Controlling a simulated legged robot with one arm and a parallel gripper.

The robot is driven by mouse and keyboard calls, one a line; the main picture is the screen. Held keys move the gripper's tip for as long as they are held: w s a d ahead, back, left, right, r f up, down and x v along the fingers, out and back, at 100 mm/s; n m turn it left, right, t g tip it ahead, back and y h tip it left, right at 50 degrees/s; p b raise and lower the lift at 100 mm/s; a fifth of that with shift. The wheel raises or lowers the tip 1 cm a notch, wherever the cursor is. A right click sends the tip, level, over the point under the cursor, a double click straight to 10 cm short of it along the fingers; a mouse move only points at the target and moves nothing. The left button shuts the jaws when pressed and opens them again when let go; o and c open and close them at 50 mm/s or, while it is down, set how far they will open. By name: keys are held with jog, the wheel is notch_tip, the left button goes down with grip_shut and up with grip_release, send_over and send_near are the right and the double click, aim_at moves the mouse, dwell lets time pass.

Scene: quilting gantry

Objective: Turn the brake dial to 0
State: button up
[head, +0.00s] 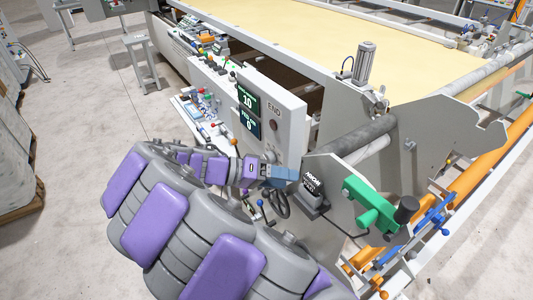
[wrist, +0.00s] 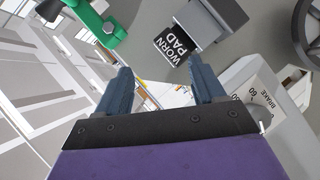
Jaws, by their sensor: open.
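The brake dial (wrist: 263,101) shows in the wrist view at the lower right, as a pale round scale marked BRAKE with numbers including 60, on a grey housing. It lies right of my gripper (wrist: 159,66) and is partly cut off by the gripper body. The dial's knob and pointer are not clear, so I cannot read its setting. My gripper's two blue-grey fingers are spread apart with nothing between them. In the head view my gripper (head: 285,176) is beside the control panel; I cannot make out the dial there.
A dark block labelled WORN PAD (head: 312,190) is close to my gripper. A dark handwheel (head: 272,206) is below it. The END panel (head: 275,118) with two displays stands behind. A green clamp-like part (head: 367,203) is at the right. Open floor (head: 85,110) is at the left.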

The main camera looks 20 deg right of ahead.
jog(key=w+a+f+t+h+p, duration=0.2)
jog(key=w+a+f+t+h, duration=0.1)
jog(key=w+a, duration=0.6)
jog(key=n+t+h+p, duration=0.1)
jog(key=t, duration=0.3)
send_near(266, 158)
jog(key=d, duration=0.2)
jog(key=w+d, duration=0.1)
jog(key=d, duration=0.4)
jog(key=shift+w+d+b, duration=0.15)
jog(key=shift+d+b, duration=0.25)
